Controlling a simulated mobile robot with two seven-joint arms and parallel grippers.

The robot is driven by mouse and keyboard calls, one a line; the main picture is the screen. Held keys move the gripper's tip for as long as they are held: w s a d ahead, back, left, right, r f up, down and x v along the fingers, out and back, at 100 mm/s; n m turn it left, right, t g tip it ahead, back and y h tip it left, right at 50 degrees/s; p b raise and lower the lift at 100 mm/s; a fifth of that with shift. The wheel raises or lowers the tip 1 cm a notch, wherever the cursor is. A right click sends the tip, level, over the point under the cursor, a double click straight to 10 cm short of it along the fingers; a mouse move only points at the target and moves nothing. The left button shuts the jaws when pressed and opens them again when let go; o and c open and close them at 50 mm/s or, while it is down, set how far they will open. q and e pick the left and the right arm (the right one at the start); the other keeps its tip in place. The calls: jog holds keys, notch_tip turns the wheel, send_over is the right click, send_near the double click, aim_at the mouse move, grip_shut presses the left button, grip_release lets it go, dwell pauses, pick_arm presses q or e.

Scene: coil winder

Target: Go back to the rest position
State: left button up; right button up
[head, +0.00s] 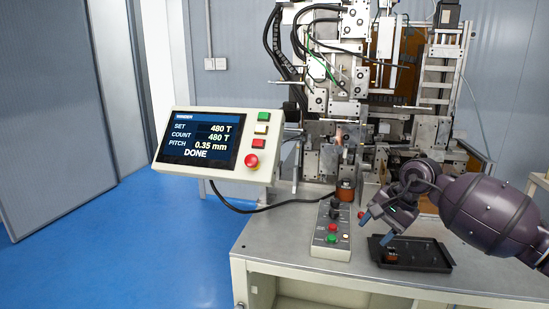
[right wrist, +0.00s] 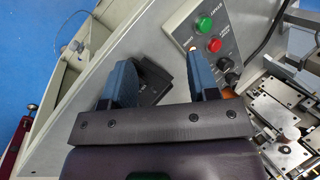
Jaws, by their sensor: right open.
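My right gripper (head: 376,231) is above the bench, between the button box and the black tray (head: 437,265). Its two blue-tipped fingers are apart with nothing between them; the right wrist view also shows the open gripper (right wrist: 160,62). A small copper-coloured coil (head: 392,257) sits in the left part of the tray, below the fingers. Another copper-coloured coil (head: 346,190) stands in front of the winding machine (head: 325,130). The panel screen (head: 205,139) reads 480 T set, 480 T count and DONE. My left gripper is in neither view.
The button box (head: 331,231) stands on the bench just left of my right gripper. The panel (head: 215,143) overhangs the bench's left side, with a black cable below it. The bench's front left (head: 275,240) is bare. Blue floor is open at the left.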

jog(key=s+a+r+m+t+y, duration=0.2)
jog(key=a+r+m+t+y, duration=0.2)
jog(key=a+r+m+y, duration=0.8)
jog(key=s+d+f+n+t+h, duration=0.2)
jog(key=d+f+n+t+h, duration=0.3)
jog(key=n, duration=0.6)
jog(key=s+d+f+n+t+h, duration=0.1)
jog(key=f+n+t+h, duration=0.15)
jog(key=f+n, duration=0.65)
jog(key=s+d+f+n+t+h, duration=0.25)
jog(key=f+n+t, duration=0.25)
jog(key=n, duration=0.7)
jog(key=s+d+f+m+g+h, duration=0.3)
jog(key=s+f+m, duration=0.2)
jog(key=s+f, duration=0.7)
jog(key=s+d+f+m+g+h, duration=0.3)
jog(key=s+d+f+m+g, duration=0.1)
jog(key=s+f, duration=0.8)
jog(key=shift+s+m+h, duration=0.3)
jog(key=shift+s+m, duration=0.5)
jog(key=shift+s, duration=0.25)
